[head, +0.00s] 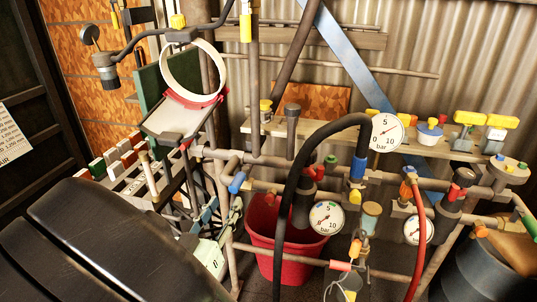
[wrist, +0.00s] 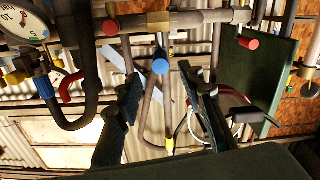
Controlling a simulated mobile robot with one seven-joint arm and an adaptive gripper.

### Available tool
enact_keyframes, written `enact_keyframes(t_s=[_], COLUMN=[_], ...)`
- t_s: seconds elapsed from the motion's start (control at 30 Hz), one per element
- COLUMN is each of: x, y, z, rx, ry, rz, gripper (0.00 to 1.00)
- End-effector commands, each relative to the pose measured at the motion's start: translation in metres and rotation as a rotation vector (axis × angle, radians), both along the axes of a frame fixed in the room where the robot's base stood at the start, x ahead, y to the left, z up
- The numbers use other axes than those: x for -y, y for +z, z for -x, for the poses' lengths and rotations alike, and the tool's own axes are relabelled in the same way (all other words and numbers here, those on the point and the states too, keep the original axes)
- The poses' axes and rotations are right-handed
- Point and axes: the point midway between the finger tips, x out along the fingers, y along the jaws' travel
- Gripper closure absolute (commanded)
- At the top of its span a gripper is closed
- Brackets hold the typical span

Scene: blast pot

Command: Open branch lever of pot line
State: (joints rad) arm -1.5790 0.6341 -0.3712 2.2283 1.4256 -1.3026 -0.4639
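The pot line (head: 290,162) is a run of grey pipes with gauges and coloured fittings in the head view. A blue-ended fitting (head: 237,182) sits on its left part. In the wrist view a round blue end (wrist: 160,67) shows below a grey pipe (wrist: 180,22), above the gap between my fingers. I cannot tell for sure which part is the branch lever. My gripper (wrist: 163,105) is open, its two dark fingers spread with nothing held between them. In the head view my gripper (head: 222,218) is left of the red bucket, partly hidden among pipes.
A red bucket (head: 285,240) stands under the pipes. A black hose (head: 292,190) arches over the line, with gauges (head: 387,132) beside it. A white ring (head: 194,70) and a row of coloured blocks (head: 117,160) are at left. Pipes crowd the space around my gripper.

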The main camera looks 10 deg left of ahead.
Motion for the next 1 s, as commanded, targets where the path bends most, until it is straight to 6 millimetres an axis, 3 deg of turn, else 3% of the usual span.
enact_keyframes(t_s=[0.2, 0.4, 0.83, 1.0], x=[0.004, 0.006, 0.006, 0.006], y=[0.0, 0.0, 0.0, 0.0], z=[-0.044, -0.072, -0.082, -0.082], rx=[0.001, 0.0, -0.001, 0.0], ry=[-0.003, -0.001, 0.001, 0.001], rz=[0.002, 0.002, 0.001, 0.002], gripper=[0.64, 0.64, 0.64, 0.83])
